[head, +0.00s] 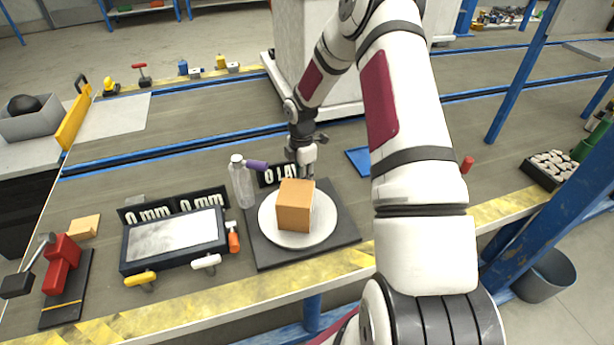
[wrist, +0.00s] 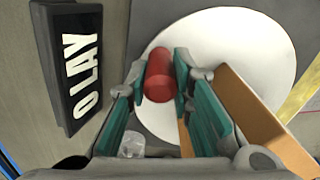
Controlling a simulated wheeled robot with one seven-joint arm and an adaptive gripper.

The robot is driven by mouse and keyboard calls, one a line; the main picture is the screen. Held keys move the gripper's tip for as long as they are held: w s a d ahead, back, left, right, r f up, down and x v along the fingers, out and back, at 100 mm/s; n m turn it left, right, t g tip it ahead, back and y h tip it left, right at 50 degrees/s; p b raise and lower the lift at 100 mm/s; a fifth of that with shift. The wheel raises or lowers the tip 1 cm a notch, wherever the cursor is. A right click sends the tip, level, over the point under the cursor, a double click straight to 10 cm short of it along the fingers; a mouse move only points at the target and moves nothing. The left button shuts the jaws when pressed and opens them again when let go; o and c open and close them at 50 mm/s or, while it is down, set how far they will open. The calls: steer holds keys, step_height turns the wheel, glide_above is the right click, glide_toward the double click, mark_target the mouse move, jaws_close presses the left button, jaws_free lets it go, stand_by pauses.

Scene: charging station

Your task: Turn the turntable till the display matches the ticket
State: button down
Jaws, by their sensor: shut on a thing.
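The turntable is a round white plate (head: 328,232) on a dark square base (head: 265,250). An orange-brown box (head: 295,205) stands on the plate; its side also shows in the wrist view (wrist: 262,120). My gripper (head: 304,172) is at the plate's far edge, behind the box. In the wrist view, its teal-padded fingers (wrist: 160,85) are shut on a red upright peg (wrist: 160,75) at the plate's edge. The black display (wrist: 77,65) beside the turntable reads "0 LAY"; in the head view it (head: 268,178) is partly hidden. I cannot make out a ticket.
A clear bottle (head: 242,185) stands close left of the turntable, with a purple item beside it. A grey-topped device (head: 175,238) with two "0 mm" displays and coloured handles sits further left. A red clamp-like tool (head: 62,265) is at far left. A blue tray (head: 358,160) lies behind right.

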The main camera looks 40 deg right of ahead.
steer(key=shift+w+a+n+p, duration=0.25)
steer(key=shift+w+a+n, duration=0.1)
steer(key=shift+a+n, duration=0.3)
steer(key=shift+w+a+n+p, duration=0.25)
steer(key=shift+w+a+n, duration=0.15)
steer(key=shift+n, duration=0.45)
steer(key=shift+w+a+n+p, duration=0.15)
steer(key=shift+w+a+n, duration=0.05)
steer(key=shift+a+n, duration=0.35)
steer(key=shift+w+a+n+p, duration=0.15)
steer(key=shift+a+n, duration=0.3)
steer(key=shift+n, duration=0.2)
steer(key=shift+a, duration=0.1)
steer(key=c, duration=1.4)
jaws_free()
step_height(320, 180, up, 12)
steer(key=shift+c, duration=0.3)
